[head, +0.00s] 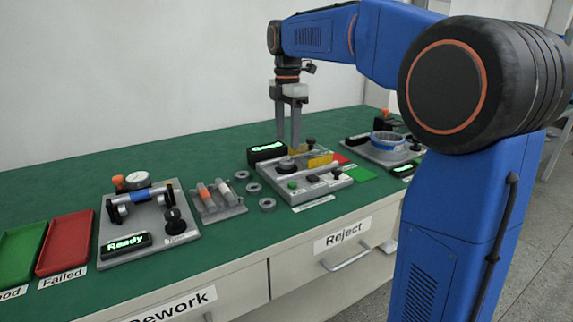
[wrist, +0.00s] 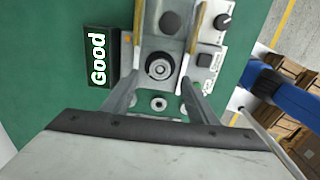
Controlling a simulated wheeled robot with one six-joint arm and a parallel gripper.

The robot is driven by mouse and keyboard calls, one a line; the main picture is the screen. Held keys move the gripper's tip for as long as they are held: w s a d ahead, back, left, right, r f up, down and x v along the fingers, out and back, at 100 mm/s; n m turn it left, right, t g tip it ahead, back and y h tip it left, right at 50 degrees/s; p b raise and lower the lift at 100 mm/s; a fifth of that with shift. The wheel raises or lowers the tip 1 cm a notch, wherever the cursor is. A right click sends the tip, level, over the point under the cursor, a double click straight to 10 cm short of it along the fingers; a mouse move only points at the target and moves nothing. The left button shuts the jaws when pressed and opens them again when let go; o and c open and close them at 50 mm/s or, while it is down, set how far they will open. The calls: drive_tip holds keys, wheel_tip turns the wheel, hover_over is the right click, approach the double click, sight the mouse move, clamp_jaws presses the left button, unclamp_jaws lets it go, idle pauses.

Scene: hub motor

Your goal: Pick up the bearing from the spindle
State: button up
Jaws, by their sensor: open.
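The bearing (wrist: 159,66) shows in the wrist view as a dark ring with a bright centre, seated on the spindle of the grey test station (wrist: 178,85). In the head view the spindle spot (head: 287,165) is small, and bearing and spindle cannot be told apart. My gripper (head: 289,147) points down above the back part of this station (head: 318,187). In the wrist view my gripper (wrist: 168,20) is open, with one finger on each side of the bearing in the picture. Nothing is held between the fingers. Whether the fingertips touch anything cannot be told.
A display (head: 267,152) reading "Good" stands at the station's back left. Loose rings (head: 267,204) lie to its left, beside a grey holder (head: 218,203). Red and yellow parts and a knob (head: 309,142) stand close to the fingers. Another fixture (head: 388,147) is at right.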

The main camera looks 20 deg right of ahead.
sight(287, 162)
drive_tip(key=shift+a+f, duration=0.15)
drive_tip(key=shift+f, duration=3.15)
drive_tip(key=c, duration=1.2)
drive_tip(key=shift+r, duration=0.1)
